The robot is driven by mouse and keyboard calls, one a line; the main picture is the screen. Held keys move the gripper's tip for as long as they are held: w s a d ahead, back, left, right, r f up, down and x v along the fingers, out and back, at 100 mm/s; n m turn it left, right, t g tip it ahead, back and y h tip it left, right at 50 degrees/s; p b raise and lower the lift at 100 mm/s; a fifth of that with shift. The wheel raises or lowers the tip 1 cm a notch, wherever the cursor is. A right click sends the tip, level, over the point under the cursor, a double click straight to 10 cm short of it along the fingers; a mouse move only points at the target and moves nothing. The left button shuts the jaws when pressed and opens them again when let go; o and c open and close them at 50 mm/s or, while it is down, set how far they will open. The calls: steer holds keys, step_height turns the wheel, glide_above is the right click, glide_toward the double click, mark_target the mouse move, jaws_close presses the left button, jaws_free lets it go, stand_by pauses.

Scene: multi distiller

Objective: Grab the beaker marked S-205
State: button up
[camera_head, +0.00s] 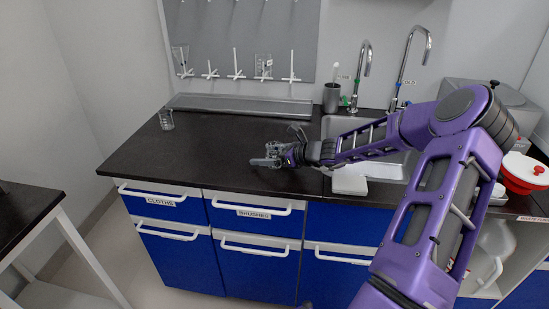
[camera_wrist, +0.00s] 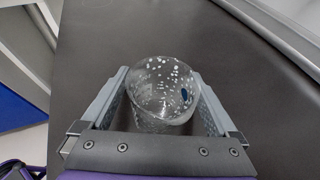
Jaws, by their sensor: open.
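A clear glass beaker (camera_wrist: 163,88) with white speckles and a small dark blue mark fills the space between the fingers in the wrist view. My gripper (camera_wrist: 162,98) is open, with one finger on each side of it; I cannot tell whether either finger touches the glass. In the head view my gripper (camera_head: 266,160) is low over the black counter, and the glass at it is hard to make out. Another clear glass beaker (camera_head: 166,119) stands upright at the counter's left end, well away from my gripper. I cannot read S-205 on either one.
The black counter (camera_head: 225,140) is mostly clear left of my gripper. A metal tray (camera_head: 240,106) runs along the back. A peg rack (camera_head: 240,40) holding glassware hangs above. A sink with taps (camera_head: 363,75), a dark cup (camera_head: 331,98) and a white block (camera_head: 349,182) are to the right.

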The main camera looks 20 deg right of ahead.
steer(key=c, duration=1.5)
